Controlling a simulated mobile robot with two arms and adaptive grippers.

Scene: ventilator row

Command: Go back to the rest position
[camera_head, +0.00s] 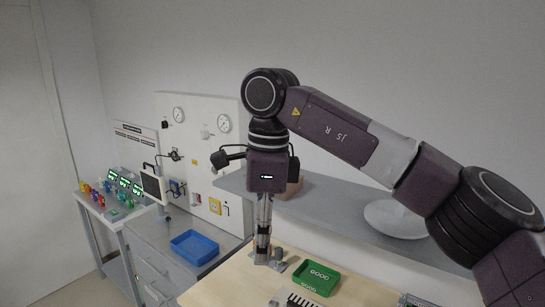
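My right arm comes in from the right edge, bends high at the back and points down at a wooden-topped table (215,291). My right gripper (262,250) hangs at the end of this arm, with its narrow grey metal parts close above the table's back edge. It is seen nearly edge-on, so the gap between its fingers cannot be made out. Small grey metal parts (278,256) stand right beside its tips; whether they touch is unclear. My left gripper is not in view.
A green tray marked GOOD (316,289) lies right of the gripper. A blue tray (195,247) sits on the grey bench at left. A grey shelf (335,207) with a white round dish (393,219) runs behind my arm. A gauge panel (200,145) stands at the back left.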

